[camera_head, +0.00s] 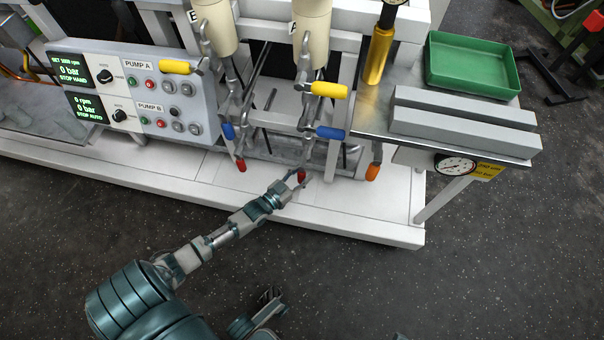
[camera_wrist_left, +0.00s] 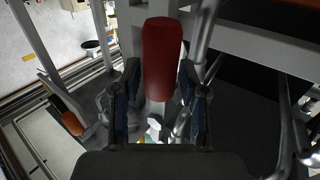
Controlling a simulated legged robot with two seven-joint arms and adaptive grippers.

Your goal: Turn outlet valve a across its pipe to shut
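A valve with a red handle (camera_head: 301,176) hangs low under the pump column marked A (camera_head: 310,40). The handle points down. In the left wrist view the red handle (camera_wrist_left: 161,52) stands in the middle, ahead of and between the two fingers. My left gripper (camera_head: 297,181) is at this handle with its fingers apart, one on each side; I cannot tell whether either touches. The same column carries a yellow handle (camera_head: 329,89) and a blue handle (camera_head: 330,132), both pointing sideways. At the bottom of the head view my right gripper (camera_head: 270,297) is partly seen; its state is unclear.
Column B has yellow (camera_head: 175,67), blue (camera_head: 228,131) and red (camera_head: 241,165) handles. An orange handle (camera_head: 373,172) hangs to the right. A bench with a pressure gauge (camera_head: 455,165) and green tray (camera_head: 473,64) is at right. The floor in front is clear.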

